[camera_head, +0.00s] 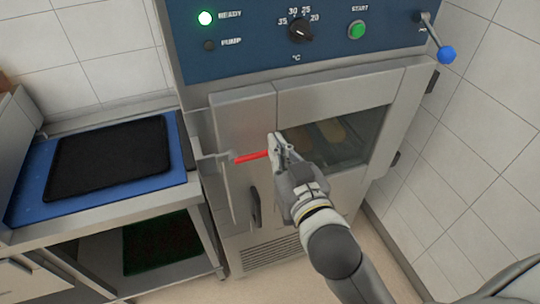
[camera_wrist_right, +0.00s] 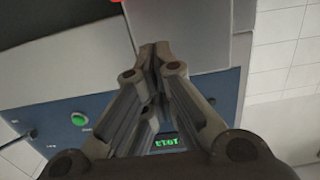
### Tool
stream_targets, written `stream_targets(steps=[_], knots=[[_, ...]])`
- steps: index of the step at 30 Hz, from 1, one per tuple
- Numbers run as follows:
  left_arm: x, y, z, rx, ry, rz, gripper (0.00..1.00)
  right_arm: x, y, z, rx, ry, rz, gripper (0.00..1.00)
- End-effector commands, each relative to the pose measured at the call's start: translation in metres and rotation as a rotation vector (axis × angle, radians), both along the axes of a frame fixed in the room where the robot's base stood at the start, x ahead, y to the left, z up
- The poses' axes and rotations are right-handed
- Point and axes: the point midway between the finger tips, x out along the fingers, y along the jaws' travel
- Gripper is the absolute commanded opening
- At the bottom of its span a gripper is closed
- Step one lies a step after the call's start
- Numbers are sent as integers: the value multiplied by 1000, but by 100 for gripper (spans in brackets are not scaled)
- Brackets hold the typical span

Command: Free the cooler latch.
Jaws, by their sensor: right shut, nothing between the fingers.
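The cooler (camera_head: 228,120) is a steel cabinet under a blue control panel; its door, with a dark window (camera_head: 365,140), looks shut. The latch is a red bar (camera_head: 250,156) on a grey bracket (camera_head: 210,158) at the door's left edge. The bar lies nearly level. My right gripper (camera_head: 273,140) is shut and empty, just right of the bar's right end. I cannot tell whether they touch. In the right wrist view its closed fingertips (camera_wrist_right: 154,48) point at the grey door front, with a bit of red (camera_wrist_right: 130,1) at the top edge. My left gripper is not visible.
The panel has a lit READY lamp (camera_head: 205,18), a dial (camera_head: 300,31), a green START button (camera_head: 356,30) and a blue-knobbed lever (camera_head: 446,54). A dark door handle (camera_head: 254,207) is below the latch. A bench at left holds a blue tray (camera_head: 28,190) with a black mat (camera_head: 110,158).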

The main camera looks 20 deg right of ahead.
Motion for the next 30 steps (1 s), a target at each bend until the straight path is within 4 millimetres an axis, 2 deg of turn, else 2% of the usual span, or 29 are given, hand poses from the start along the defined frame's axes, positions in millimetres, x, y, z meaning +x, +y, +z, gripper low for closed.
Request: stream_targets(steps=[1, 4, 11, 12, 19, 30], knots=[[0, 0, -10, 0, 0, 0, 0, 4, 0, -3, -1, -6, 0, 0], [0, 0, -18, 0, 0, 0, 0, 11, 1, -3, -2, -4, 2, 0], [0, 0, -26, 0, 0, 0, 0, 36, 2, -2, -3, -2, 2, 0], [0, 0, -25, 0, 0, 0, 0, 38, 1, -8, -4, 6, 1, 0], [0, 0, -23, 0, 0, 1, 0, 42, 1, -35, -3, 4, 1, 0], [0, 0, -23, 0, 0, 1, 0, 43, 2, -41, -2, 2, 1, 0]])
